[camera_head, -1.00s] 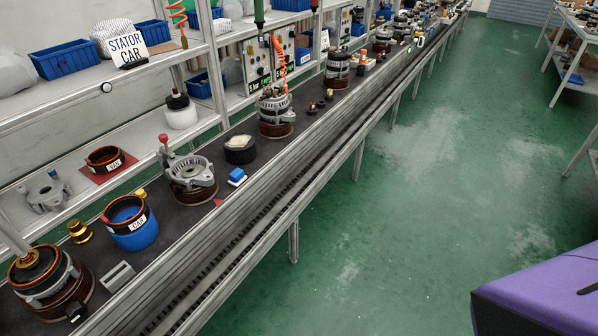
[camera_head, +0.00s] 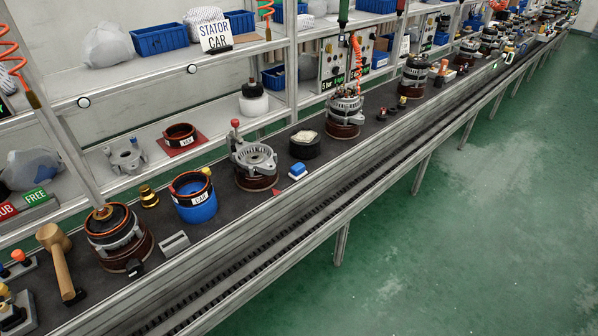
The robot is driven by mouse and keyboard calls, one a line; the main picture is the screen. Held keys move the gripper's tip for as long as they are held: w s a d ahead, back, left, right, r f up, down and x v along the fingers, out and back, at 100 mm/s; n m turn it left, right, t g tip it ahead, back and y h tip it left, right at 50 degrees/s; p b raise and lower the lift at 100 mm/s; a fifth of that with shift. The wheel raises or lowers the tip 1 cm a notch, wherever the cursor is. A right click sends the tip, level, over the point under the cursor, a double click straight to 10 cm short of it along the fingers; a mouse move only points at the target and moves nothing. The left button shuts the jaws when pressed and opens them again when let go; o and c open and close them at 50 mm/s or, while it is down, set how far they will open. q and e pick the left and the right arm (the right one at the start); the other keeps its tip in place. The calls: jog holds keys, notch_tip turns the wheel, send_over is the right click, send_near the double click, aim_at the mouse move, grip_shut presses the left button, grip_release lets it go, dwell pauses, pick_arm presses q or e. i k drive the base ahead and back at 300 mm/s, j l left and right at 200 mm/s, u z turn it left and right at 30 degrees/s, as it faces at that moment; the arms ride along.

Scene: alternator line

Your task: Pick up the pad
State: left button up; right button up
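I cannot tell for certain which thing is the pad. A round black dish (camera_head: 305,151) with a cream-coloured soft top (camera_head: 305,136) sits on the dark line surface near the middle of the camera_head view. A small blue and white block (camera_head: 298,170) lies just in front of it, near the rail. To the left stands a grey alternator housing (camera_head: 253,158) on a brown base. Neither of my grippers shows in this view.
A blue cup labelled CAP (camera_head: 195,199), a stator unit (camera_head: 117,236) and a mallet (camera_head: 60,260) stand on the left. More alternators, such as one (camera_head: 345,108), line the back right. A metal rail (camera_head: 330,160) edges the line; the green floor (camera_head: 480,220) is clear.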

aim_at(297, 171)
jog(key=i+l+u, duration=0.35)
jog(key=i+l, duration=0.25)
jog(key=l, duration=0.25)
jog(key=i+l+u, duration=0.2)
jog(key=l, duration=0.25)
jog(key=i, duration=0.05)
